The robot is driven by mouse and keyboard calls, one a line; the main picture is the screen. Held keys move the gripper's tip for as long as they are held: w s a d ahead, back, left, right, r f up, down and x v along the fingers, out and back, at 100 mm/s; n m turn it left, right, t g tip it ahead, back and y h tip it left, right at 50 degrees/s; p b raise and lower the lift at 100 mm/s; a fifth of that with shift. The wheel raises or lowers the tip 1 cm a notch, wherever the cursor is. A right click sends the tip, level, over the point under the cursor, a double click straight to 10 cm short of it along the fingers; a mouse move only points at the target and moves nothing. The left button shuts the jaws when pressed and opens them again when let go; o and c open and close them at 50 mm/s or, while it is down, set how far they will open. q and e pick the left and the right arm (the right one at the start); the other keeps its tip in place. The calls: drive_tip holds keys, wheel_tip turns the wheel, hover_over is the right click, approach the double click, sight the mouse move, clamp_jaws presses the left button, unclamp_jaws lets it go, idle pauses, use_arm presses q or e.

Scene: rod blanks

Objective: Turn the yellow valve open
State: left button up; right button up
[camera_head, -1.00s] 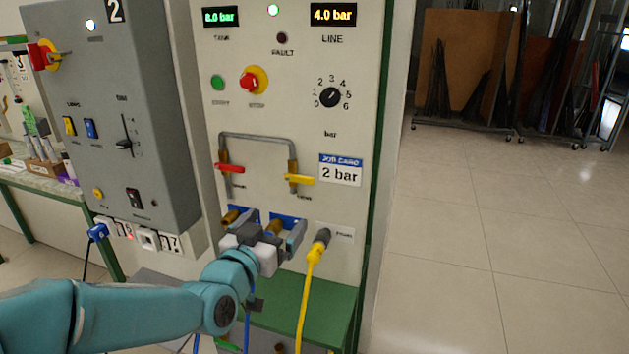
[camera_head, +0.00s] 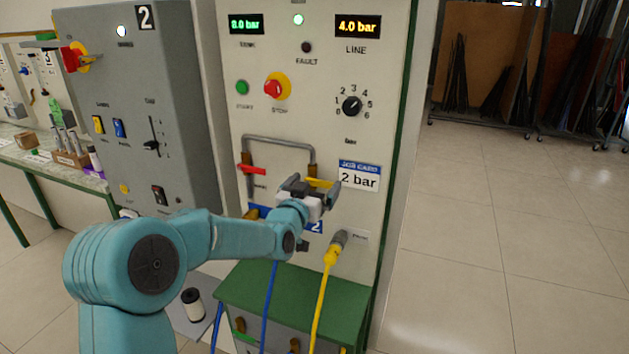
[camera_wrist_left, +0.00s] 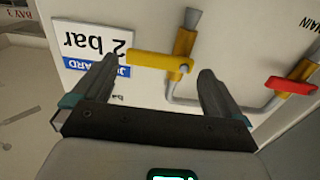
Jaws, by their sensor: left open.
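The yellow valve handle (camera_head: 319,183) is on the panel, at the right leg of a grey pipe loop (camera_head: 280,142). It is partly hidden by my left gripper (camera_head: 309,190). In the left wrist view the yellow handle (camera_wrist_left: 160,61) lies crosswise to its brass valve body (camera_wrist_left: 184,45). My left gripper (camera_wrist_left: 157,72) is open in front of it, and the handle shows between the two fingertips. I see no clear grip on it; the exact gap in depth cannot be told. My right gripper is not in view.
A red valve handle (camera_head: 251,169) is to the left on the same loop; it also shows in the wrist view (camera_wrist_left: 290,85). A job card (camera_head: 359,176) reading 2 bar is to the right. Below, a yellow cable (camera_head: 322,290) is plugged into the panel. A grey cabinet (camera_head: 150,90) stands left.

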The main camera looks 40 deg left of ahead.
use_arm(q)
drive_tip(key=shift+w, duration=0.35)
drive_tip(key=shift+s, duration=0.1)
drive_tip(key=c, duration=0.9)
drive_tip(key=shift+f+b, duration=0.1)
drive_tip(key=shift+b, duration=0.5)
drive_tip(key=shift+c, duration=0.2)
drive_tip(key=shift+s+a+r+n+b, duration=0.15)
drive_tip(key=shift+a+r+n+b, duration=0.3)
drive_tip(key=shift+n+b, duration=2.5)
drive_tip(key=shift+s+a+r+n+b, duration=0.15)
drive_tip(key=shift+a+n+b, duration=0.55)
drive_tip(key=shift+n+b, duration=2.25)
drive_tip(key=shift+s+a+r+n+b, duration=0.1)
drive_tip(key=shift+a+r+n+b, duration=0.4)
drive_tip(key=shift+n+b, duration=2.45)
drive_tip(key=shift+a+f, duration=0.1)
drive_tip(key=shift+n, duration=0.25)
drive_tip(key=o, duration=0.9)
